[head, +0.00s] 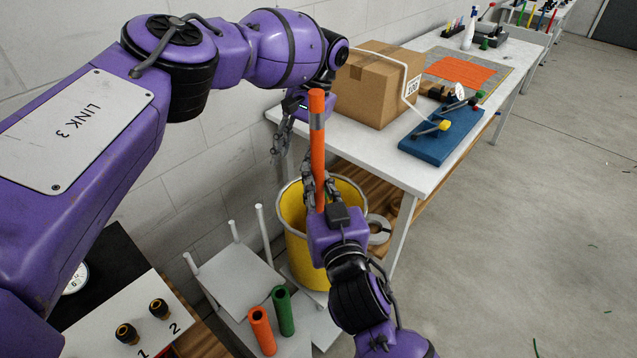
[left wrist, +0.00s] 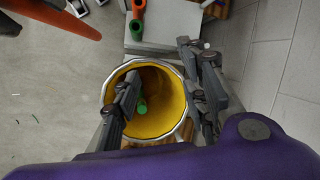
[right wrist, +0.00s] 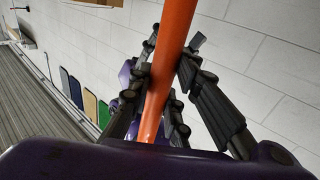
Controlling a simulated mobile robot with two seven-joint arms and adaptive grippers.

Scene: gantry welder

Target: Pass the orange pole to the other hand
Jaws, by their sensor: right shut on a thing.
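The orange pole (head: 317,150) with a grey band near its top stands roughly upright in my right gripper (head: 320,185), over the yellow bin. In the right wrist view the pole (right wrist: 175,40) runs between the fingers, which are shut on it. My left gripper (head: 282,140) hangs just behind and left of the pole's upper part, fingers pointing down. In the left wrist view its fingers (left wrist: 160,68) are spread with nothing between them. The pole (left wrist: 58,14) shows at the upper left there, apart from those fingers.
The yellow bin (head: 294,212) stands below both grippers, with a green piece (left wrist: 141,104) inside. A rack with pegs holds an orange tube (head: 262,330) and a green tube (head: 284,310). A white table (head: 375,153) carries a cardboard box (head: 372,88) and a blue fixture (head: 440,140).

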